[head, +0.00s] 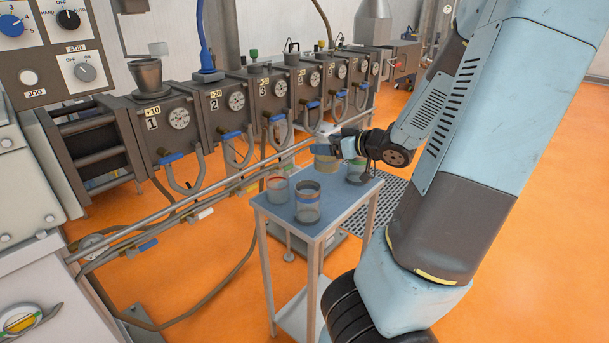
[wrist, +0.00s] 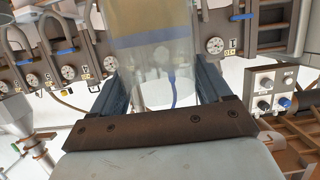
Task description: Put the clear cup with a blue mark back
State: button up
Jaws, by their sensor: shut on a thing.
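In the wrist view the held cup (wrist: 150,50) stands between both fingers, clear towards the palm with the tan part farther off. Other clear cups stand on the cart: one with a reddish rim (head: 277,189), one with a bluish-grey band (head: 307,208), and one with a greenish tint (head: 356,174).
A row of numbered machine barrels (head: 215,108) with dials and blue-handled valves stands behind the cart. Metal rails (head: 190,205) run along their front. A control panel (head: 52,48) is at the upper left.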

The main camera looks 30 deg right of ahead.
jog(key=shift+w+d+f, duration=0.15)
jog(key=shift+w+f, duration=0.1)
jog(key=shift+w, duration=0.45)
jog(key=shift+w+d+f, duration=0.2)
jog(key=shift+w+f, duration=2.9)
jog(key=shift+f, duration=0.05)
jog(key=shift+w+d+f, duration=0.15)
jog(key=shift+w+f, duration=2.95)
jog(key=o, duration=1.2)
